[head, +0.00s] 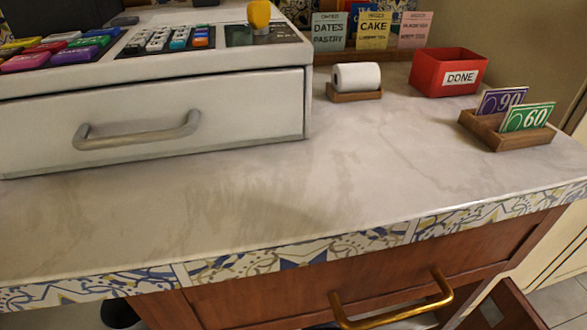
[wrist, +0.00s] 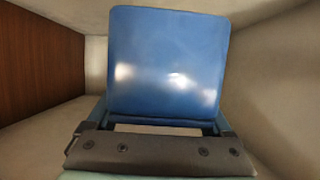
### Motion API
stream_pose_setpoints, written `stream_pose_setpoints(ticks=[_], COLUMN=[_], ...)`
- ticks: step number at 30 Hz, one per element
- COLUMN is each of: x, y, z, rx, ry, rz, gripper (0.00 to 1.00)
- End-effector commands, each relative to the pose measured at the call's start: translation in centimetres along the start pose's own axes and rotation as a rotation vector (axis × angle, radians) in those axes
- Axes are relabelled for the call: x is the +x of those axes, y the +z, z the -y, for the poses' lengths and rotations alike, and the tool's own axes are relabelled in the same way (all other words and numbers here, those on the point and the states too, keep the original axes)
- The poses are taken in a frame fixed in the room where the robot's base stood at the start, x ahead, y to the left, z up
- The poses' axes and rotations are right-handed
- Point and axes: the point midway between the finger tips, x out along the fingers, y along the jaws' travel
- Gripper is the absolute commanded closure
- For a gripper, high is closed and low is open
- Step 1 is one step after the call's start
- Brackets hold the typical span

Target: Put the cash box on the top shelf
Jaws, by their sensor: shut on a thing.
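The cash box (wrist: 168,60) shows in the wrist view as a smooth blue surface with rounded upper corners. It fills the upper middle of that view, with narrow blue edges below it. My gripper (wrist: 160,150) is the dark grey bar with bolts across the bottom. It is shut on the cash box; the contact itself is hard to make out. Neither the box nor my gripper shows in the head view. I cannot make out the top shelf in either view.
In the wrist view, a brown wooden panel (wrist: 42,55) stands left, with pale surfaces around. The head view shows a counter (head: 250,210) with a cash register (head: 200,100), paper roll (head: 356,76), red box (head: 448,72) and card holder (head: 505,132). A brass-handled drawer (head: 290,295) is below.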

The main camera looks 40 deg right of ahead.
Motion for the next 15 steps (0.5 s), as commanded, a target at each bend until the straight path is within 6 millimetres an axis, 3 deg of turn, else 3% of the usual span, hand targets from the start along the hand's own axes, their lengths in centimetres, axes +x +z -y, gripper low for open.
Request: stream_pose_setpoints(ticks=[4,6,15], x=[2.7,3.0,3.7], y=[-1.1,0.5,2.5], z=[0.0,0.0,0.0], rx=[0.001,0.001,0.0], ry=[0.001,0.001,0.0], rz=[-0.007,0.0,-0.002], gripper=[0.94,0.94,0.94])
